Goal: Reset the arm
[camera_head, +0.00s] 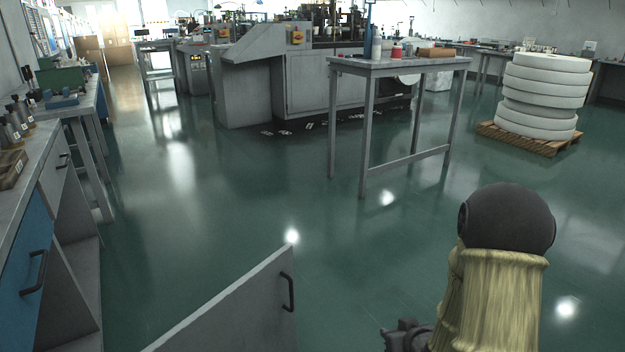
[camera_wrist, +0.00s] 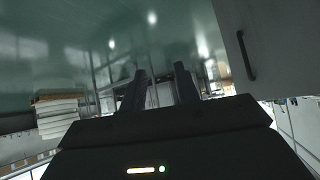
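My gripper (camera_wrist: 160,72) shows in the wrist view with its two dark fingers apart and nothing between them. In the head view my arm, in a yellowish cloth cover with a dark rounded joint on top, stands at the lower right. A dark part of my arm's end shows at the bottom edge, left of the cover, but the fingers cannot be made out there. The gripper is over the open floor and touches nothing that I can see.
An open grey door panel (camera_head: 250,312) with a black handle stands low in front; it also shows in the wrist view (camera_wrist: 270,45). A workbench (camera_head: 45,165) runs along the left. A table (camera_head: 400,66) and stacked white rolls on a pallet (camera_head: 522,140) stand farther off. The middle floor is clear.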

